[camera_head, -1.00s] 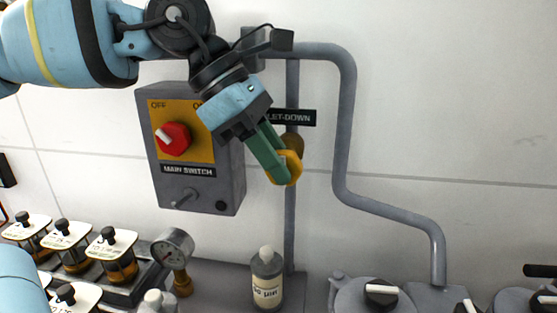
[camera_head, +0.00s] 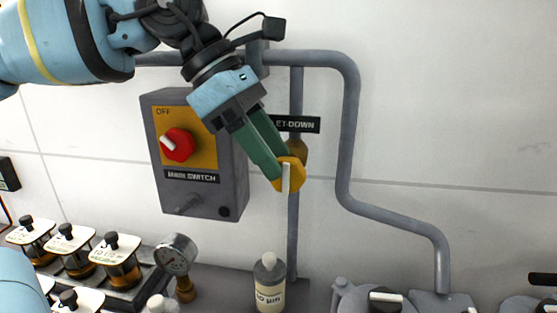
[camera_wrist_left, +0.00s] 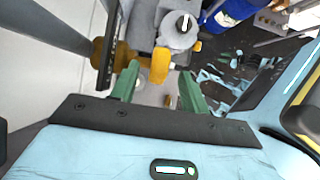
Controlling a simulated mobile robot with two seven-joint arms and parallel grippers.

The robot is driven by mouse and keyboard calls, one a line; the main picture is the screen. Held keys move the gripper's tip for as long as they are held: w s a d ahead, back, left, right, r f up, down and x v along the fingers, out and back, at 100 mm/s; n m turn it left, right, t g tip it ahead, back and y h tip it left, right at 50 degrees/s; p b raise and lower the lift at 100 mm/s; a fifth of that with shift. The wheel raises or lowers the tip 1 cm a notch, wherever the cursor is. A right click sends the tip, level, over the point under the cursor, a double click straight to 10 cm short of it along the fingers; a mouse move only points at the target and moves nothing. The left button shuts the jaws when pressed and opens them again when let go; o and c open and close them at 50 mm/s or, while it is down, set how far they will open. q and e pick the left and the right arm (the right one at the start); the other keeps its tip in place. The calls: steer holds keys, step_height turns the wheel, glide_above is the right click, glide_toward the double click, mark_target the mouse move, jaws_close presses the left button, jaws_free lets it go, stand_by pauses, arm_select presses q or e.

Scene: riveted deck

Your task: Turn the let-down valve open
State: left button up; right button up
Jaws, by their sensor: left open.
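My right gripper is not in view.
A grey main switch box (camera_head: 230,185) with a red knob (camera_head: 177,144) is on the wall just left of the valve. A bent grey pipe (camera_head: 347,130) runs to the right. A bottle (camera_head: 269,284), a gauge (camera_head: 175,254) and several lidded jars (camera_head: 117,262) stand below.

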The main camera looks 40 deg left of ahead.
arm_select(q)
steer(key=shift+v, duration=2.65)
